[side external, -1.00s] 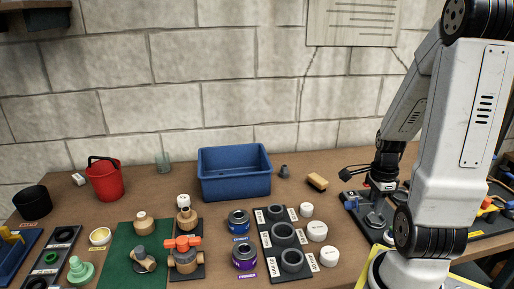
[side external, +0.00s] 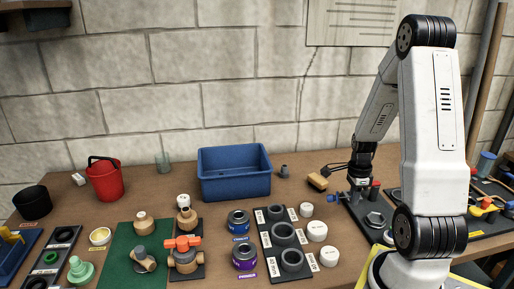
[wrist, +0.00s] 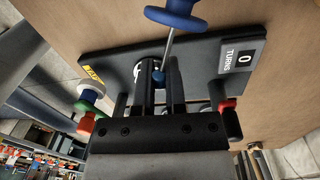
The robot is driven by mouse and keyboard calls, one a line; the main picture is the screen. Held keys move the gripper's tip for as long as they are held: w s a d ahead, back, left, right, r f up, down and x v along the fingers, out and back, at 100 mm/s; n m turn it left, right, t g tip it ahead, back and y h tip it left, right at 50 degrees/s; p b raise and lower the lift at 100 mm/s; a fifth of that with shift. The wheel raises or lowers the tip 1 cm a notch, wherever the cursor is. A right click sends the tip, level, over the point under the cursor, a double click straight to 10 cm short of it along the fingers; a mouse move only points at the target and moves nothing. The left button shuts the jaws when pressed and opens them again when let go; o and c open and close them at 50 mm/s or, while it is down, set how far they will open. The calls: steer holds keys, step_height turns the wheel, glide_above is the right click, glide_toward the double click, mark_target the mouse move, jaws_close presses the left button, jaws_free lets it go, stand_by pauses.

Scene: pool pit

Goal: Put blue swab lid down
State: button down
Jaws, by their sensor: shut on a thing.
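The blue swab lid (wrist: 175,14) shows at the top of the wrist view, with a thin metal stem running down to a small blue ball. My gripper (wrist: 160,82) is shut near the ball end of the stem; the exact contact is partly hidden. In the side view the blue lid (side external: 334,197) sticks out left of my gripper (side external: 360,184), which is over the black board (side external: 352,206). I cannot tell how high the lid is above the table. A can with a blue label (side external: 239,219) stands near the table's middle.
The board carries a "0 TURNS" counter (wrist: 238,57) and a red-topped part (side external: 376,186). A blue bin (side external: 234,180), white caps (side external: 317,231) and a purple-labelled can (side external: 244,257) stand farther left.

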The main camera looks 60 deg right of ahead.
mark_target(343, 216)
steer(key=shift+w+d+f, duration=0.45)
steer(key=shift+f, duration=0.3)
steer(key=shift+w+d+f, duration=0.45)
steer(key=shift+f, duration=0.3)
steer(key=shift+w+d+f, duration=0.2)
steer(key=shift+f, duration=0.2)
steer(key=shift+w+d+f, duration=0.15)
steer(key=shift+w+f, duration=0.05)
steer(key=shift+f, duration=1.35)
steer(key=shift+f, duration=0.15)
steer(key=c, duration=0.7)
jaws_free()
steer(key=shift+w+d+r, duration=0.1)
steer(key=shift+d+r, duration=0.05)
steer(key=shift+r, duration=1.15)
steer(key=shift+d+r, duration=0.15)
steer(key=shift+r, duration=1.1)
steer(key=shift+w+d+r, duration=0.1)
steer(key=shift+d+r, duration=0.05)
steer(key=shift+r, duration=1.15)
